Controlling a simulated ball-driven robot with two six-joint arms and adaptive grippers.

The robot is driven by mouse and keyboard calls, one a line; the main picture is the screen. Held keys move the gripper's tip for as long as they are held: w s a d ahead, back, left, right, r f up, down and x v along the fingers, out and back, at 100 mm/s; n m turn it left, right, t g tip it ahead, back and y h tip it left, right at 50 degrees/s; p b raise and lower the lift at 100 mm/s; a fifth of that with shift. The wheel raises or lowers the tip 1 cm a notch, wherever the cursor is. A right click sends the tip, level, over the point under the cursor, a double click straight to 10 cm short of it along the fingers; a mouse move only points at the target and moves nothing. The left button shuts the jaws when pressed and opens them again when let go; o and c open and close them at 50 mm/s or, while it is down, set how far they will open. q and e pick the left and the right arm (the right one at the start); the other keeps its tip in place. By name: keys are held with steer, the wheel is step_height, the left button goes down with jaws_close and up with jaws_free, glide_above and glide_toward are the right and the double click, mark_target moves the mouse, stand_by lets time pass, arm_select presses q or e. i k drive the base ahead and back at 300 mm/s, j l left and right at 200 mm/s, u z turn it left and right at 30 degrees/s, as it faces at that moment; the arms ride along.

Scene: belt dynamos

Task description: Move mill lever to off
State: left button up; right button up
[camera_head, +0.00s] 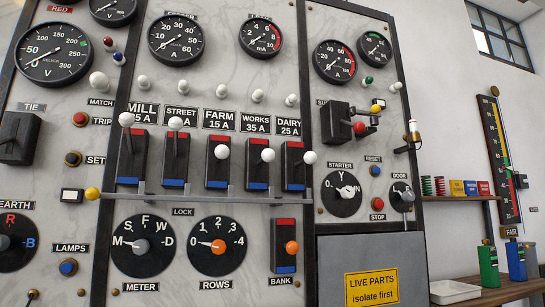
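The mill lever is the leftmost of a row of levers on the marble panel, under the label MILL 15 A (142,111). Its white knob (126,119) is raised, at the top red end of its dark slotted plate (131,160); the blue end at the bottom is uncovered. The street lever knob (176,123) beside it is also raised. The farm (222,152), works (268,155) and dairy (310,157) knobs sit lower, near the middle of their plates. Neither of my grippers is in view.
Rotary dials (143,246) are below, gauges (176,40) above. Space before the levers looks clear.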

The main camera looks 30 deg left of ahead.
mark_target(126, 119)
steer(key=u, duration=1.9)
